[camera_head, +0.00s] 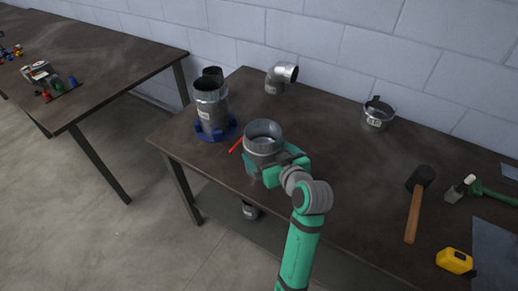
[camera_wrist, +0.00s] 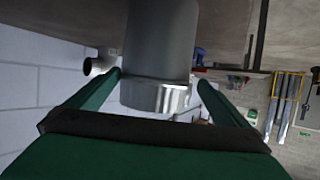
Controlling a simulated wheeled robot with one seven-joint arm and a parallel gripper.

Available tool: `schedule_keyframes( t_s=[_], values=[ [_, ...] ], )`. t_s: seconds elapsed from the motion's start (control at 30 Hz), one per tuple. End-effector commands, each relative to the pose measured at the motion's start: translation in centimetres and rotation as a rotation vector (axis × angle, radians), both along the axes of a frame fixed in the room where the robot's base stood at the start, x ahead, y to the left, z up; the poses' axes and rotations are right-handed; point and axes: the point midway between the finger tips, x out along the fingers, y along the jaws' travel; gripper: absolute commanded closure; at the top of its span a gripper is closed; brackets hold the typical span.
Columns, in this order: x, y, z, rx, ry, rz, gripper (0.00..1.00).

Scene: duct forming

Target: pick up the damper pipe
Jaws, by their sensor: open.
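A grey metal pipe (camera_head: 263,138) stands upright near the front edge of the dark table, with its round mouth facing up. I cannot tell for sure that it is the damper pipe. My green gripper (camera_head: 275,166) is at its near side. In the wrist view my gripper (camera_wrist: 158,82) is open, with one finger on each side of the pipe (camera_wrist: 160,38) and gaps showing beside it. The pipe has a brighter collar at one end. A short metal collar with a dark lever-like part (camera_head: 376,114) stands apart, farther right.
A tall pipe (camera_head: 211,106) stands in a blue ring base to the left, with a red stick (camera_head: 236,145) nearby. A metal elbow (camera_head: 281,77) is at the back. A hammer (camera_head: 415,205) and yellow tape measure (camera_head: 455,261) lie right. The table's middle is clear.

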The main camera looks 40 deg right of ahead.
Motion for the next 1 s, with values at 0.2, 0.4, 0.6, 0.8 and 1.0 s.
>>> schedule_keyframes(
  t_s=[0.2, 0.4, 0.6, 0.8, 1.0],
  values=[
    [1.1, -0.8, -0.6, 0.000, 0.001, -0.009, 0.00],
    [3.6, -0.9, -1.5, 0.001, 0.002, 0.001, 0.00],
    [5.7, -1.3, -2.3, 0.000, 0.002, 0.002, 0.00],
    [6.0, -1.4, -2.5, -0.001, 0.000, 0.001, 0.00],
    [6.0, -1.4, -2.5, -0.001, 0.000, 0.001, 0.24]
  ],
)
